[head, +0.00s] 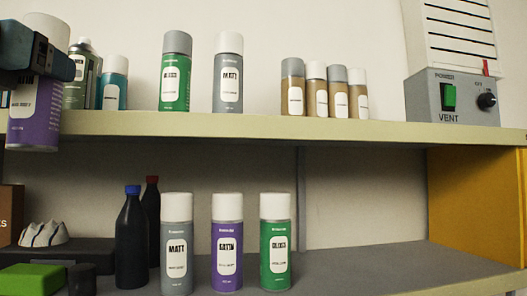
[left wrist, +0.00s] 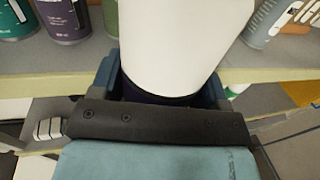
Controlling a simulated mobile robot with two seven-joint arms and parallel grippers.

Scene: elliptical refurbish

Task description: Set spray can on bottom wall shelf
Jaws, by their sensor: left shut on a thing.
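A purple spray can (head: 33,122) with a white cap is held upright by my left gripper (head: 38,62) at the far left of the head view. The gripper is shut around its upper part. The can is in front of the upper shelf's pale edge (head: 270,129), and its base hangs just below that edge. In the left wrist view, the white cap (left wrist: 172,40) fills the middle between the fingers of my left gripper (left wrist: 160,88). A lower grey surface (head: 385,265) lies beneath the shelf. My right gripper is not in view.
The upper shelf holds a teal can (head: 113,85), a green can (head: 174,75), a grey can (head: 228,78), several small brown cans and a vent box (head: 452,97). Below stand grey, purple and green cans (head: 276,240) and dark bottles (head: 131,245). Right of the lower cans is clear.

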